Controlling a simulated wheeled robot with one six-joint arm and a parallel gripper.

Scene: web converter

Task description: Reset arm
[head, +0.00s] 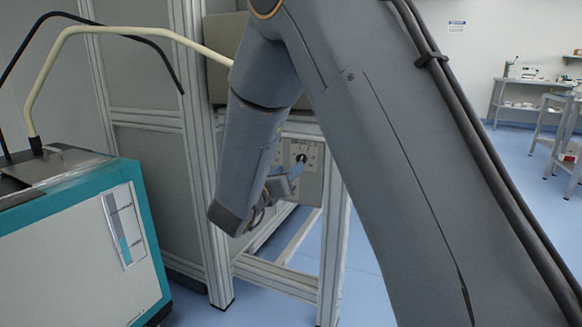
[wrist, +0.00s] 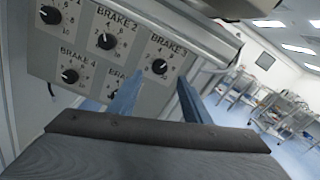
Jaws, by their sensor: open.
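My gripper (wrist: 157,92) is open, with its two blue fingers apart and nothing seen between them. In the wrist view it points at a grey control panel (wrist: 85,60) with several black dials. The BRAKE 3 dial (wrist: 159,67) shows just beyond the gap between the fingertips; I cannot tell whether a finger touches it. The left finger partly covers a lower dial, whose number is hidden. In the head view a blue finger (head: 296,169) shows in front of the panel (head: 312,156), and my arm hides much of the rest.
BRAKE 2 (wrist: 106,41) and BRAKE 4 (wrist: 70,76) dials are close by. A metal frame post (head: 334,250) stands beside my arm. A teal and white machine (head: 80,270) with a bent cream tube (head: 130,31) is at left. Benches (head: 530,95) stand far right, with open blue floor before them.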

